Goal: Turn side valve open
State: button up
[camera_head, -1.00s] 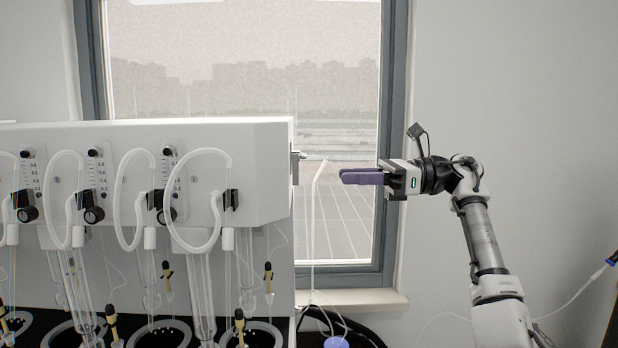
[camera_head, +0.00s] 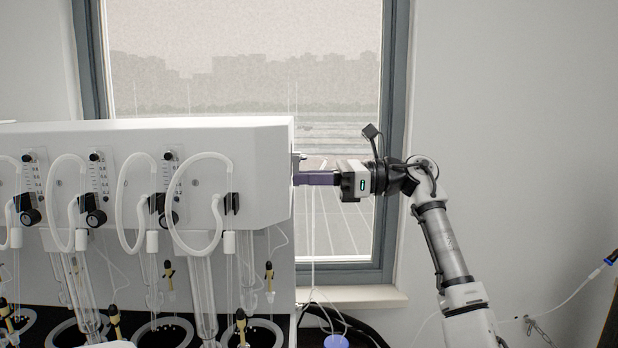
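The side valve (camera_head: 298,157) is a small metal fitting on the right end wall of the white distiller housing. Only its upper part shows in the head view, just above my fingers. My gripper (camera_head: 298,179) has purple fingers that point left and reach the right edge of the housing, at or just below the valve. The fingers are seen edge-on and overlap, so the gap between them is hidden. I cannot tell whether they touch the valve.
The distiller housing (camera_head: 262,170) fills the left, with several white looped tubes, black knobs and glass columns on its front. A window (camera_head: 345,110) is behind my gripper. A blue round item (camera_head: 336,341) and black hoses lie below.

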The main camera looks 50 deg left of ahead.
grip_shut()
jog(key=shift+r, duration=0.1)
jog(key=shift+w+d+r+t+h, duration=0.2)
jog(key=shift+r+t+h, duration=0.15)
jog(key=shift+t+h, duration=0.5)
jog(key=shift+w+d+r+t+h, duration=0.15)
jog(key=shift+r+t+h, duration=0.15)
jog(key=shift+t+h, duration=0.55)
jog(key=shift+w+d+r+t+h, duration=0.15)
jog(key=shift+r+t+h, duration=0.35)
jog(key=shift+t, duration=0.6)
jog(key=shift+w+f, duration=0.1)
jog(key=shift+f, duration=0.05)
jog(key=shift+o, duration=2)
grip_release()
